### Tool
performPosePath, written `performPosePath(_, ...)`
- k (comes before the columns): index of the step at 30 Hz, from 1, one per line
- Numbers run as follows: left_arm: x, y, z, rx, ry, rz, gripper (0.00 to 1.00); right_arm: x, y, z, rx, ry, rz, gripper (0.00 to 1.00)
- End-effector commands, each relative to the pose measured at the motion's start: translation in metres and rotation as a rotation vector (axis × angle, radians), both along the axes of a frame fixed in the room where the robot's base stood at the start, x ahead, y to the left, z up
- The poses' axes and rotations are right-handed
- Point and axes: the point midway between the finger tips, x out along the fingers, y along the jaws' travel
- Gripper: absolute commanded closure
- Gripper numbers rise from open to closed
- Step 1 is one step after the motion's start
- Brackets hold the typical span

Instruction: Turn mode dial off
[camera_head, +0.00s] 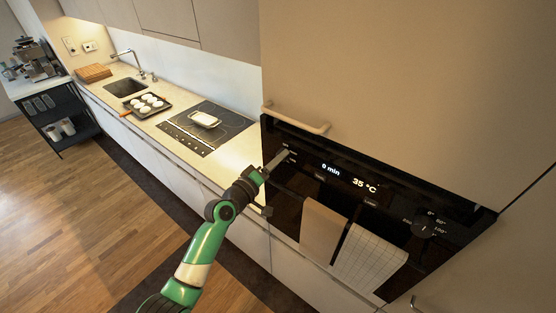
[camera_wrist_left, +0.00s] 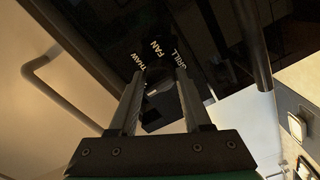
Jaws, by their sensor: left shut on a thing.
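The black mode dial (camera_wrist_left: 160,79) is on the oven's black front panel, with the words THAW, FAN and GRILL printed around it in the left wrist view. My left gripper (camera_wrist_left: 158,76) is shut on the dial, one finger on each side of it. In the head view my left gripper (camera_head: 284,155) reaches the left end of the oven panel (camera_head: 310,178) and hides most of the dial. I cannot read the dial's pointer. My right gripper is not in view.
The oven display (camera_head: 346,177) reads 0 min and 35 °C. A temperature dial (camera_head: 424,226) is at the panel's right. A cabinet handle (camera_head: 297,123) sticks out just above the panel. Towels (camera_head: 368,258) hang below. A hob (camera_head: 228,122) is left of the oven.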

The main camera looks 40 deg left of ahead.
Motion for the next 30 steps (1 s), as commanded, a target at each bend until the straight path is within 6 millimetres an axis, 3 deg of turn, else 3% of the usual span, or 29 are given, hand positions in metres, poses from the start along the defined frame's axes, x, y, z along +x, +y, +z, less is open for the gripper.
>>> performPosePath(5, 0.000, 0.000, 0.000, -0.003, -0.001, 0.001, 1.00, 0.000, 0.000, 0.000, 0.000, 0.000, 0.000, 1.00)
performPosePath(6, 0.000, 0.000, 0.000, -0.003, -0.001, 0.001, 0.46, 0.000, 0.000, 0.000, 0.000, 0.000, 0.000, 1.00)
performPosePath(10, 0.000, 0.000, 0.000, -0.002, -0.001, 0.001, 0.25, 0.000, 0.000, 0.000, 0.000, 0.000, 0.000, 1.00)
performPosePath(22, -0.007, 0.000, 0.000, 0.000, 0.000, 0.001, 0.25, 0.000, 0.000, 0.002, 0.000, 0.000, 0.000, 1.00)
performPosePath(30, -0.059, -0.004, -0.001, 0.000, 0.000, 0.002, 0.25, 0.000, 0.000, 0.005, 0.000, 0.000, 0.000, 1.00)
